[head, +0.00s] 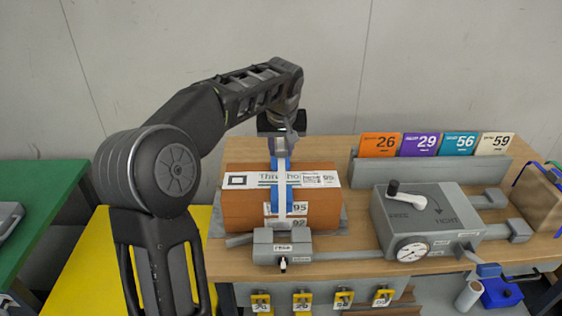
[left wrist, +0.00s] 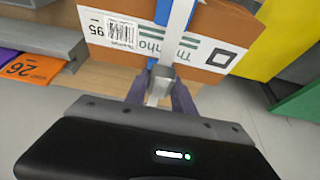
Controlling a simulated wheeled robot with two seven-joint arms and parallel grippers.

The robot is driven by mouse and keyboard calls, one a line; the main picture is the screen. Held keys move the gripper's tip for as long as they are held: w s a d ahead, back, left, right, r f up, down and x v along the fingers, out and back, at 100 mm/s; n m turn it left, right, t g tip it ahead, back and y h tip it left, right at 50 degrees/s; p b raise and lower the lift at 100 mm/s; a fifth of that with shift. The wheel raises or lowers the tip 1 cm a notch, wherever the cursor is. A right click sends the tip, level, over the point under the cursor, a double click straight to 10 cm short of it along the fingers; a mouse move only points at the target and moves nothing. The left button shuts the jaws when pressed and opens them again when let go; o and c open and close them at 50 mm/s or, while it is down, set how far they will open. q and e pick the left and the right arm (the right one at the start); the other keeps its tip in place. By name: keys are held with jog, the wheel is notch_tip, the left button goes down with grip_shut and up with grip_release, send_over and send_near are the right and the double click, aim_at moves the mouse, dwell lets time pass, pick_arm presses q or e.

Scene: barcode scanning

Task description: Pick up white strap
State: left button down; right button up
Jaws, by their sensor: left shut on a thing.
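The white strap (head: 282,207) runs vertically over the front of the brown box (head: 240,212), with blue parts beside it. It also shows in the left wrist view (left wrist: 180,25), running up across the box from between my fingers. My left gripper (head: 281,160) comes down from above at the top of the box. Its two dark bluish fingers (left wrist: 161,88) are shut on the strap's near end. The box carries a white label with a barcode. My right gripper is in neither view.
A grey clamp block (head: 282,245) stands in front of the box. To its right is a grey machine (head: 425,215) with a crank and dial. Numbered cards (head: 428,145) stand in a rack behind. A yellow surface (head: 85,270) and a green table (head: 40,200) lie left.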

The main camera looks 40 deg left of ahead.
pick_arm(q)
notch_tip(320, 180, up, 11)
jog(key=p, duration=0.1)
dwell(1.6)
